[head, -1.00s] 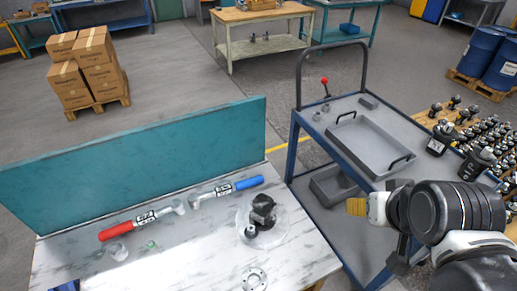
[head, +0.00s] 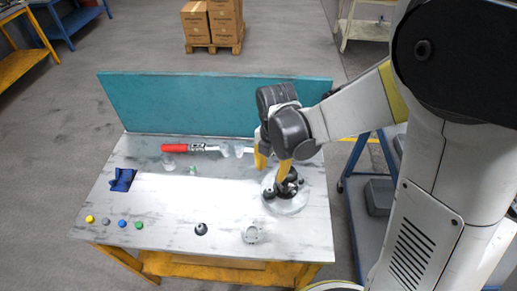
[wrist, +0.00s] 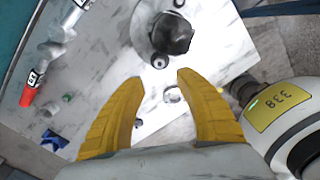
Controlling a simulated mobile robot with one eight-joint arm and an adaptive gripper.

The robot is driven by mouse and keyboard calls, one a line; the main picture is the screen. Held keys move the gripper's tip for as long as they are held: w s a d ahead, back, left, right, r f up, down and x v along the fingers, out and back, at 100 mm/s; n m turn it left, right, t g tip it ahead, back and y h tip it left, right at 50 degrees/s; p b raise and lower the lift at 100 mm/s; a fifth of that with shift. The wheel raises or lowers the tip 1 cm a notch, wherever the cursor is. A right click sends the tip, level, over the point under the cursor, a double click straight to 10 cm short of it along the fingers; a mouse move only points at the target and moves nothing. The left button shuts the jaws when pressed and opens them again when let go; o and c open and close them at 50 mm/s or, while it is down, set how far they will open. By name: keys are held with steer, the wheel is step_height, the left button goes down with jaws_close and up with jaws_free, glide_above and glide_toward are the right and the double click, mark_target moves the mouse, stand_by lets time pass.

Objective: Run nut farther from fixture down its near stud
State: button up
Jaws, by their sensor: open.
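The dark motor (head: 290,188) stands on a pale round base (head: 288,206) at the right of the table. In the wrist view the motor (wrist: 172,35) is at the top, beyond the fingertips. A small dark ring with a light centre (wrist: 160,62) sits at its near side and looks like a nut on a stud; its height on the stud cannot be told. Another small round part (wrist: 178,3) shows at the top edge. My gripper (head: 272,172) is open, with yellow fingers over the motor area. In the wrist view the gripper (wrist: 160,77) has nothing between its fingers.
A round flange (head: 250,234) and a dark round part (head: 201,229) lie at the table front. A red-handled wrench (head: 176,148) lies near the teal back panel (head: 190,103). A blue item (head: 122,180) and several coloured pieces (head: 122,223) are at left. Mid-table is clear.

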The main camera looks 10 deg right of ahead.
mark_target(270, 190)
steer(key=shift+a+f+b, duration=0.15)
steer(key=shift+f+b, duration=0.35)
steer(key=shift+f, duration=0.2)
step_height(270, 190, down, 8)
steer(key=b, duration=0.6)
steer(key=shift+r, duration=0.1)
jaws_close()
jaws_free()
steer(key=shift+r, duration=0.1)
